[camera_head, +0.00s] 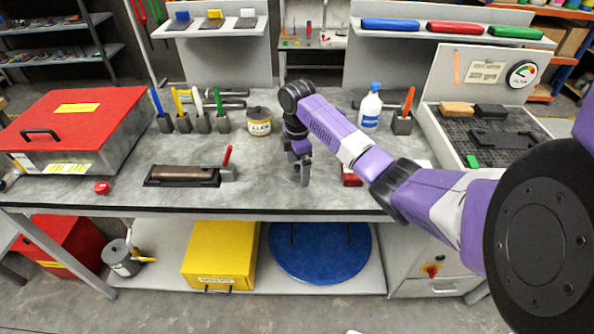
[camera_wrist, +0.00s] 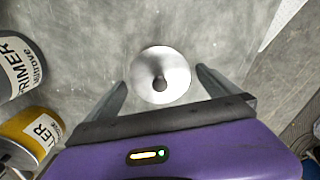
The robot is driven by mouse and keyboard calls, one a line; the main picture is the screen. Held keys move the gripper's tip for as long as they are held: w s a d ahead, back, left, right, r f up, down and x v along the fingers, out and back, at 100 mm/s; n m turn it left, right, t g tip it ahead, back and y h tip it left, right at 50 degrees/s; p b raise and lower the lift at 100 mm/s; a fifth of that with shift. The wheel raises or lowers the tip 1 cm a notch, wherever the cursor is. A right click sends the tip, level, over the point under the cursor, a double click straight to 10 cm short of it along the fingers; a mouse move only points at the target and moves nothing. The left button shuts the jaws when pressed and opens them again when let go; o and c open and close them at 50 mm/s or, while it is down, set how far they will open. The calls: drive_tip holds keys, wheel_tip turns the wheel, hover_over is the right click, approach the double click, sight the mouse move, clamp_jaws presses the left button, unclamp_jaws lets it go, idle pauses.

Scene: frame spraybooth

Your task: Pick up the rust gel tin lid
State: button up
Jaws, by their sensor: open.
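A round, pale metal lid (camera_wrist: 175,72) with a dark knob at its centre lies on the grey bench top in the wrist view. I see no lettering on it, so I cannot tell by name that it is the rust gel one. My gripper (camera_wrist: 161,80) is open, with one finger on each side of the lid and nothing held. I cannot tell the height of the fingertips above the bench. In the head view my gripper (camera_head: 302,176) points down over the middle of the bench, and the lid is not visible there.
A primer tin (camera_wrist: 18,68) and a yellow filler tin (camera_wrist: 32,135) stand left of my gripper. In the head view, a black tray (camera_head: 182,182) lies left and a white bottle (camera_head: 370,107) stands to the right behind. The bench's front middle is bare.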

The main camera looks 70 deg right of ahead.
drive_tip(key=c, duration=1.2)
